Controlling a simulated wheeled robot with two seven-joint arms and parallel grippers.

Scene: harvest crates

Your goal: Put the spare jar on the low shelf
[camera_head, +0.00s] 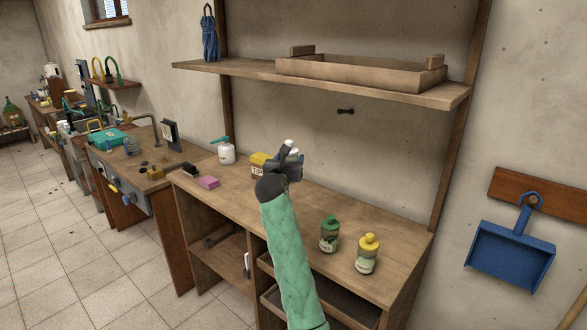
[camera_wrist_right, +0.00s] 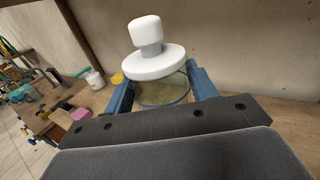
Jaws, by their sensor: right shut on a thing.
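My right gripper (camera_head: 291,160) is over the far part of the workbench top (camera_head: 310,215), with its arm in a green sleeve in front. In the right wrist view, its blue fingers (camera_wrist_right: 160,92) are shut on a glass jar (camera_wrist_right: 165,92) with a white knobbed lid (camera_wrist_right: 150,62). In the head view only the jar's white lid (camera_head: 291,143) shows; the rest is hidden. A green-lidded jar (camera_head: 329,236) and a yellow-lidded jar (camera_head: 367,256) stand upright on the bench's right part. Below the top is an open low shelf (camera_head: 222,262). My left gripper is out of view.
A yellow box (camera_head: 260,165) stands left of my right gripper. A white spray bottle (camera_head: 226,152) and a pink block (camera_head: 208,182) stand farther left. A high wall shelf (camera_head: 210,68) bears a wooden tray (camera_head: 350,75). A blue dustpan (camera_head: 510,255) hangs at the right.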

